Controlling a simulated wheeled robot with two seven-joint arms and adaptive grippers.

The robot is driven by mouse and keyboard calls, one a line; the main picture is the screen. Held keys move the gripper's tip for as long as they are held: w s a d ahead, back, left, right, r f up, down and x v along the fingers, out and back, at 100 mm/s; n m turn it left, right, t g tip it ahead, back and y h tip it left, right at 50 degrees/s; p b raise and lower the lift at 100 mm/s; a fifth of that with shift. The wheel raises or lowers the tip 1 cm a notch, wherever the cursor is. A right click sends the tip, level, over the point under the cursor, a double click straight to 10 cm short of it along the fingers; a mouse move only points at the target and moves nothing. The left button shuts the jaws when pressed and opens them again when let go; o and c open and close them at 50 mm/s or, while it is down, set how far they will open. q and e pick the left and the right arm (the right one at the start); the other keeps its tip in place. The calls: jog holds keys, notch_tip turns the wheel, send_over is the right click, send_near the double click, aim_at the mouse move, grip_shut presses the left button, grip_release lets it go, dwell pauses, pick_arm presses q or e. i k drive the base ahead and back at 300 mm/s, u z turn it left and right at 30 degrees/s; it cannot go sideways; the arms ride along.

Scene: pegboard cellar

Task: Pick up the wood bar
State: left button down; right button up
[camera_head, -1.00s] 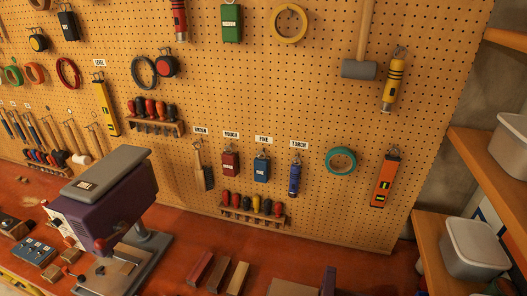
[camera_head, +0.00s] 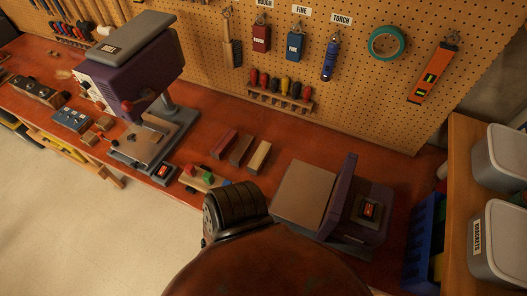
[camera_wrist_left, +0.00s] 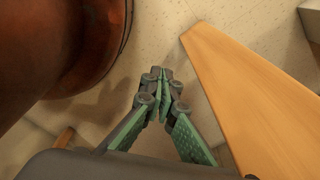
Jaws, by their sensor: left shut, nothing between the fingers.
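Several bars lie side by side on the red-brown bench top (camera_head: 300,140) in the head view. The pale one, most like a wood bar (camera_head: 259,156), is at the right of the row. Beside it are a darker brown bar (camera_head: 241,150) and a reddish bar (camera_head: 223,144). My left gripper (camera_wrist_left: 164,74) shows only in the left wrist view, with its green-padded fingers closed together and empty, above the pale floor and away from the bars. My right gripper is not in view.
A purple drill press (camera_head: 132,62) stands left of the bars, and a purple machine with a grey plate (camera_head: 304,194) stands right. Small coloured blocks (camera_head: 206,177) lie in front. A pegboard (camera_head: 375,85) rises behind. An orange wooden plank (camera_wrist_left: 255,95) is beside my left gripper.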

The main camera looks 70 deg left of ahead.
aim_at(256, 164)
jog(key=u, duration=0.3)
jog(key=k, duration=0.65)
jog(key=u, duration=0.75)
